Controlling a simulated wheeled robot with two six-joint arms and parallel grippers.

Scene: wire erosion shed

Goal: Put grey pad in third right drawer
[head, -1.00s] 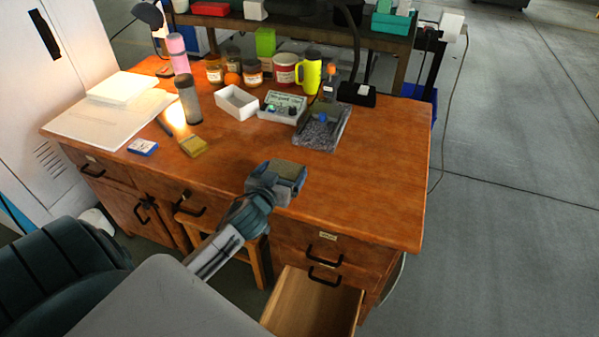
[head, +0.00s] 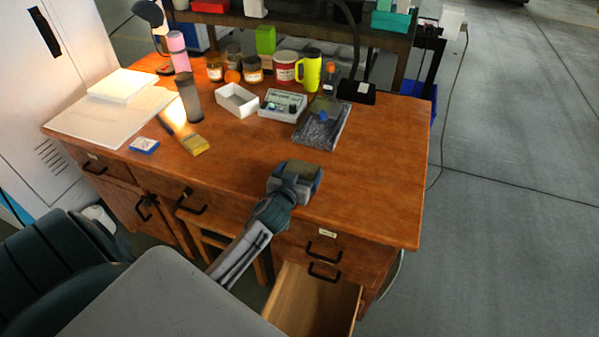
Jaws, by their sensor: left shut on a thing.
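My left gripper (head: 296,180) is over the front part of the wooden desk (head: 375,200), shut on the grey pad (head: 304,169). The pad is a small flat grey-olive piece between the blue-edged fingers, which partly hide it. I cannot tell how high it is above the desk top. The right drawer stack is at the desk's front right; its two upper drawers (head: 322,253) are shut. Below them a drawer, seemingly the third right drawer (head: 312,303), is pulled open. Its visible inside is bare wood, and its front is cut off by the frame. My right gripper is not in view.
A dark grey tray (head: 322,127), a white box (head: 237,100), a yellow cup (head: 308,70), jars, a yellow pad (head: 195,145) and a blue-and-white box (head: 144,146) stand farther back. A stool (head: 225,240) is under the desk. The desk's right side is clear.

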